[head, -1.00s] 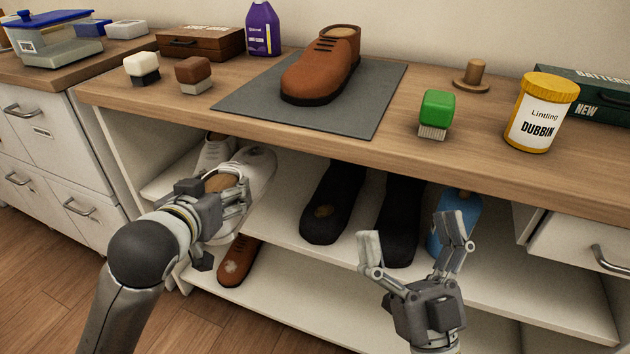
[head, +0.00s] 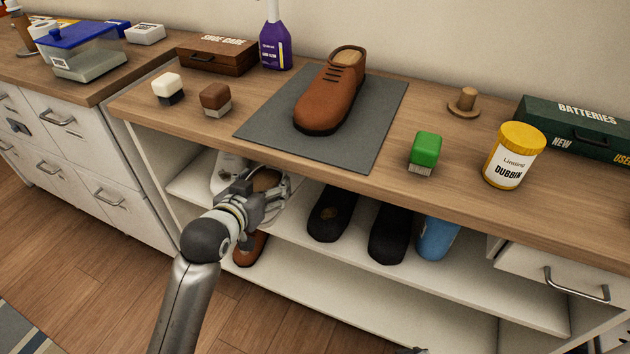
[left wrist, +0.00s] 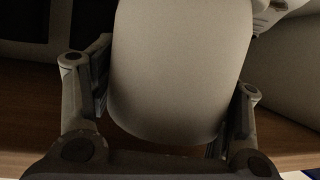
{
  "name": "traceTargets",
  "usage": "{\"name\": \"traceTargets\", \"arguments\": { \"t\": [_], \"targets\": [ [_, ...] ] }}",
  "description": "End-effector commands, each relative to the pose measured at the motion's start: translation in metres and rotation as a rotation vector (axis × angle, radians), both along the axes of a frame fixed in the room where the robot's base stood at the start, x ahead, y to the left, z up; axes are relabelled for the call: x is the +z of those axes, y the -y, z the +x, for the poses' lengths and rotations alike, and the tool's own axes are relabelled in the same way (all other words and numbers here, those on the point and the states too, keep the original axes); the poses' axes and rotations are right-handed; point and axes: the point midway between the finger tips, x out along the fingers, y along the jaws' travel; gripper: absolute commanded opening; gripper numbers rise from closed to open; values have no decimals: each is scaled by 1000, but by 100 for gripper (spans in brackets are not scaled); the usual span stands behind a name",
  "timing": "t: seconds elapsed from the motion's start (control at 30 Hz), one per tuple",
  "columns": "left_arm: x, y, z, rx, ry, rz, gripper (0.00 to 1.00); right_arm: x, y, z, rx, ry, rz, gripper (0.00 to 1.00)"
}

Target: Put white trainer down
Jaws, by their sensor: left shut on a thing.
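My left gripper (head: 262,200) is shut on a white trainer (head: 268,181) inside the open shelving under the worktop. Its brownish inside shows above my fingers; the gripper hides much of the rest. In the left wrist view the rounded pale end of the white trainer (left wrist: 185,70) sits between my two fingers (left wrist: 165,105). Another white shoe (head: 228,172) stands just left of it on the upper shelf (head: 385,265). I cannot tell whether the held trainer touches the shelf.
Black shoes (head: 330,215) and a blue bottle (head: 437,238) stand to the right on the same shelf. A brown shoe (head: 250,249) is below the held trainer. The worktop edge overhangs close above my gripper. A brown shoe (head: 330,95) rests on a grey mat (head: 375,125).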

Motion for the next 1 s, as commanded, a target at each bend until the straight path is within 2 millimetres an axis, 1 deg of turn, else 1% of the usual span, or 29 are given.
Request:
{"name": "traceTargets", "arguments": {
  "t": [0.03,0.1,0.2,0.3,0.37,0.47,0.6,0.83,1.0],
  "targets": [
    [6,1,0,-1,4,-4,30,-9,4,-16,-4,-60,-13,100],
    [5,2,0,-2,5,-4,30,-24,9,-35,-7,-126,-26,100],
    [3,3,0,-4,8,-2,30,-38,15,-55,-10,-193,-40,100],
    [1,3,1,-5,9,-2,30,-45,17,-65,-12,-226,-47,100],
    [-1,2,5,-6,10,-2,30,-45,18,-66,-13,-233,-48,100],
    [-9,-2,19,-5,10,1,30,-37,17,-62,-14,-229,-47,100],
    [-22,-11,45,-4,10,-1,30,-16,16,-51,-17,-214,-45,100],
    [-39,-23,84,-4,10,0,30,22,15,-41,-20,-193,-43,100],
    [-60,-29,101,-5,7,-1,30,51,15,-37,-23,-177,-41,100]
  ]
}}
